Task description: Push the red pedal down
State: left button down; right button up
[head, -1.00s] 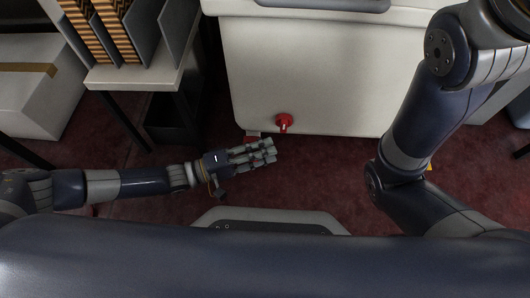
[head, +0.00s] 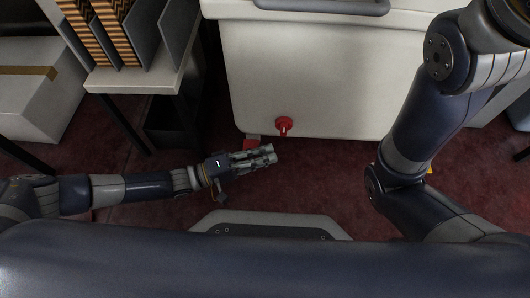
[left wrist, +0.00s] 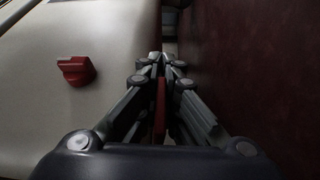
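The red pedal (head: 252,142) sits low at the front bottom edge of the white chest (head: 310,75), partly hidden by my left gripper. My left gripper (head: 272,153) is just in front of it in the head view, pointing right, its fingers drawn together. In the left wrist view the fingertips (left wrist: 163,58) come together, and a narrow red strip, which looks like the pedal (left wrist: 160,108), shows through the gap between the finger links. I cannot tell whether the gripper touches the pedal. My right gripper is out of view.
A red knob (head: 284,125) juts from the chest's lower front, near my left fingers; it also shows in the left wrist view (left wrist: 75,70). A table (head: 140,78) with upright folders and a white box (head: 40,95) stand at the left. Reddish floor is clear right of the gripper.

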pick_arm(q)
jog(key=shift+w+f+m+h, duration=0.1)
jog(key=shift+f+m+h, duration=0.25)
jog(key=shift+m, duration=0.5)
jog(key=shift+w+f+m+h, duration=0.1)
jog(key=shift+f+m+h, duration=0.2)
jog(key=shift+m, duration=0.55)
jog(key=c, duration=1.8)
grip_release()
